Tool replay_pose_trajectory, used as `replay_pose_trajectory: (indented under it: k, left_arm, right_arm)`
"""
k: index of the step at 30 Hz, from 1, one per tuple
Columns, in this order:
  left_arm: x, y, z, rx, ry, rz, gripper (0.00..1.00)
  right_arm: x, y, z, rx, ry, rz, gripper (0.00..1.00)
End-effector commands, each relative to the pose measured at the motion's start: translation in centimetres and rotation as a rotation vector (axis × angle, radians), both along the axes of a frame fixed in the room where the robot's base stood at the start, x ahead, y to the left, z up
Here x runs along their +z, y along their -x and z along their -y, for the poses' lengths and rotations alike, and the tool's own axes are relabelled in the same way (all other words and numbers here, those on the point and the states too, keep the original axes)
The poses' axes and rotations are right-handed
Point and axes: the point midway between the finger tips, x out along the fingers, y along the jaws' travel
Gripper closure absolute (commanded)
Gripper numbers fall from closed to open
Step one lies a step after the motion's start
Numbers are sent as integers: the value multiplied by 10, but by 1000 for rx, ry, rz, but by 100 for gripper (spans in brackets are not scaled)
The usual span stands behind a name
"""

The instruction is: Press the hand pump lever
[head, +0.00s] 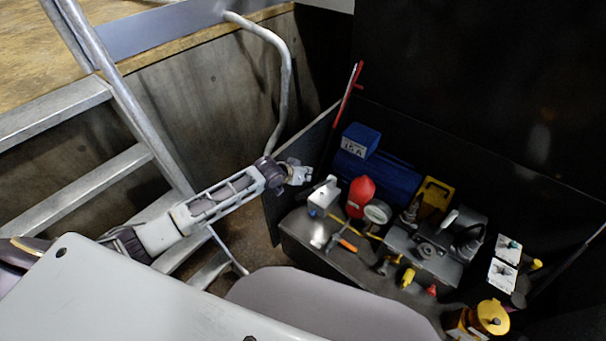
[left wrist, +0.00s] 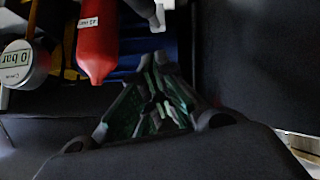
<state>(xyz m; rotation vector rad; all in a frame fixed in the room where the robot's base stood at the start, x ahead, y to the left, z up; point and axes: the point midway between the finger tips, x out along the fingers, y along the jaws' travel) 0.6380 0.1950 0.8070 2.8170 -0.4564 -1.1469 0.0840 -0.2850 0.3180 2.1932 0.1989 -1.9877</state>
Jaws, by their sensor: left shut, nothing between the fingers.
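A thin upright rod with a red upper part (head: 346,100) rises at the left end of the compartment; it may be the hand pump lever, but I cannot tell for sure. My left gripper (head: 304,174) comes in from the left and is just left of and below this rod, apart from it, beside a white block (head: 320,197). In the left wrist view the fingers (left wrist: 158,88) are shut and empty, in front of a red cylinder (left wrist: 97,40) and a round gauge (left wrist: 22,64). The cylinder (head: 361,194) and gauge (head: 377,212) also show in the head view. My right gripper is not in view.
The dark compartment wall (head: 312,143) stands close to my left gripper. A blue box (head: 361,138), a yellow part (head: 435,194), grey valve blocks (head: 425,252) and a yellow-topped canister (head: 492,316) crowd the compartment. Metal steps (head: 85,185) and a bent handrail (head: 284,85) are at the left.

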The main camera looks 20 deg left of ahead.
Motion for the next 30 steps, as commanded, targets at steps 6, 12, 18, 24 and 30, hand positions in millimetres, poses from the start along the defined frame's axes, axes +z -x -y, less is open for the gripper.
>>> replay_pose_trajectory:
  k: [6, 12, 18, 24, 30]
  left_arm:
    - [-20, 14, 0, -1, -1, -4, 100]
    - [-31, 20, 0, -1, -1, -3, 100]
    - [-33, 21, 0, 0, 0, -2, 100]
    - [-33, 21, 1, 0, 0, -2, 100]
    - [-35, 22, 0, 0, 1, 2, 100]
  right_arm:
    - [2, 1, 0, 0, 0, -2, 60]
    - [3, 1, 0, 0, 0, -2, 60]
    - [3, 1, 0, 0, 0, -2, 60]
    - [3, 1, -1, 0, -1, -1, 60]
    - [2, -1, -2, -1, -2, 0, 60]
